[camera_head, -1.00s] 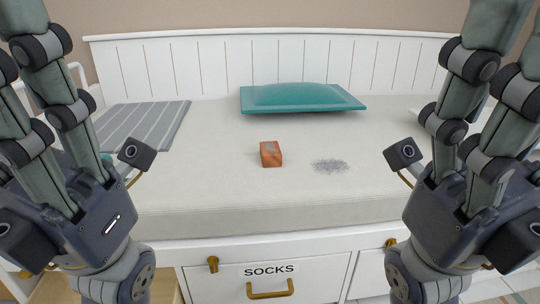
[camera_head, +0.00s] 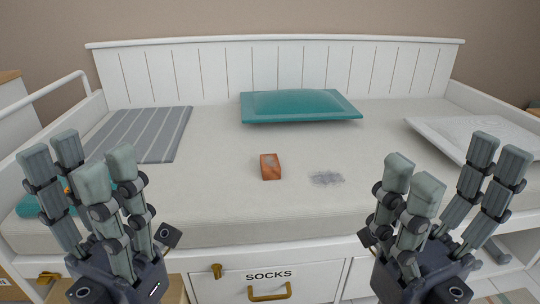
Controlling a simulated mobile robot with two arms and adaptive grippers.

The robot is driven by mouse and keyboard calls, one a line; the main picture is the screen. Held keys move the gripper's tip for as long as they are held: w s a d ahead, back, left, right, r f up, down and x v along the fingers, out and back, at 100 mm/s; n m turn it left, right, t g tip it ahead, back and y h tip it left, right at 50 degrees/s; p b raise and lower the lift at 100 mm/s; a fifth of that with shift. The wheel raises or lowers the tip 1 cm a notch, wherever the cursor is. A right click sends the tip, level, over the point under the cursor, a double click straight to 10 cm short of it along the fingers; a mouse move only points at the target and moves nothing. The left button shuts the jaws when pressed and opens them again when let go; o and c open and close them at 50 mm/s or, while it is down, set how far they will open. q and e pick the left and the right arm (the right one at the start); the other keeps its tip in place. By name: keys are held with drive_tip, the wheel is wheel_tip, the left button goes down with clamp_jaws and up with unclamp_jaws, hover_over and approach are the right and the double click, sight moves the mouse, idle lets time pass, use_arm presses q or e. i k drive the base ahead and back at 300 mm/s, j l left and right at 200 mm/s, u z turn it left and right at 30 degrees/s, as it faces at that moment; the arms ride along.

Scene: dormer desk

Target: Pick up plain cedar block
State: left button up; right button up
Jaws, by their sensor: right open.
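My right gripper (camera_head: 455,180) is at the lower right, open and empty, also apart from the block.
A grey smudge (camera_head: 327,179) lies right of the block. A teal pillow (camera_head: 300,105) is behind it. A striped grey cloth (camera_head: 140,135) lies left, a white pillow (camera_head: 470,135) right. A drawer marked SOCKS (camera_head: 268,285) is in front. The mattress around the block is clear.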

sight(271, 164)
drive_tip(key=i+l+u, duration=0.4)
drive_tip(key=i, duration=0.2)
drive_tip(key=i+l+u, duration=0.2)
drive_tip(key=i, duration=0.15)
